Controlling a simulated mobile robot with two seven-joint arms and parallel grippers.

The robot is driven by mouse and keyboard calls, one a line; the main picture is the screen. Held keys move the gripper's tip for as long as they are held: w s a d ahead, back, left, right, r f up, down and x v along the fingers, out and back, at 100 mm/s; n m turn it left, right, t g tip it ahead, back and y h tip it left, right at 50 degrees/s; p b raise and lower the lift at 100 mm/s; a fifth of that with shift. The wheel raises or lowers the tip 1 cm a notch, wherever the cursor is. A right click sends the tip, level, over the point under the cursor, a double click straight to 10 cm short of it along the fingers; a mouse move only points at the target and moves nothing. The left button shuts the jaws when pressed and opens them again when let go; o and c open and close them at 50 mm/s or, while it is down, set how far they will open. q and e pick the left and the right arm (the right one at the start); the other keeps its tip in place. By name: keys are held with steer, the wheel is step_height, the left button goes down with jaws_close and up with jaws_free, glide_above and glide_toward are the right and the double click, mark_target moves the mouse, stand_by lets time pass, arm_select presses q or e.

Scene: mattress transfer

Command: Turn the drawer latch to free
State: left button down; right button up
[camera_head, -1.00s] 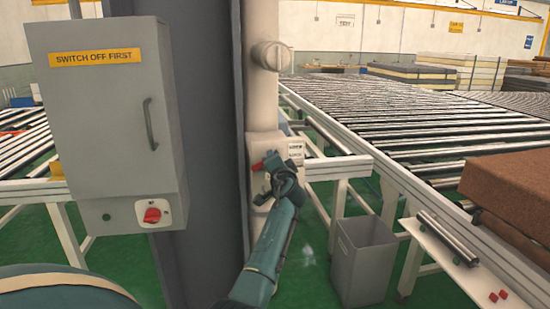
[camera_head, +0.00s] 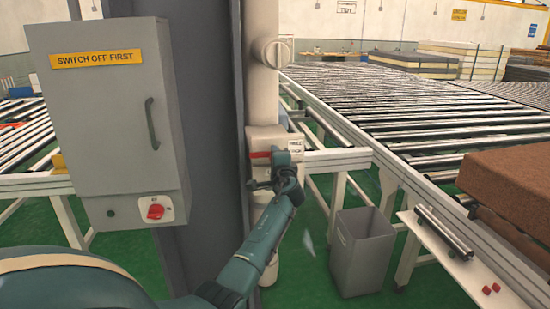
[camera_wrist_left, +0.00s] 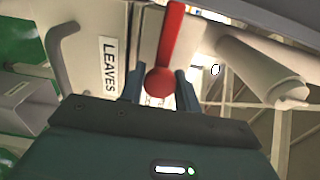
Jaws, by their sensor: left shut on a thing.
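The red latch lever (camera_head: 260,155) sits on the small pale drawer box (camera_head: 264,138) low on the light column. It lies about level in the head view. In the left wrist view the red lever (camera_wrist_left: 172,38) has a round knob at its end. My left gripper (camera_head: 270,174) is at the box; in the left wrist view its fingers (camera_wrist_left: 160,86) are on both sides of the knob, shut on it. A white label (camera_head: 296,146) is beside the lever, too small to read surely. My right gripper is not in view.
A grey cabinet (camera_head: 105,110) marked "SWITCH OFF FIRST" with a red switch (camera_head: 155,212) stands at left. A grey bin (camera_head: 362,250) stands on the floor right of my arm. A roller table (camera_head: 400,120) and a brown block (camera_head: 510,190) are at right.

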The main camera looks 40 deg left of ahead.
arm_select(q)
steer(key=shift+r, duration=0.15)
steer(key=c, duration=1.1)
jaws_free()
steer(key=v, duration=1.3)
steer(key=shift+b, duration=0.4)
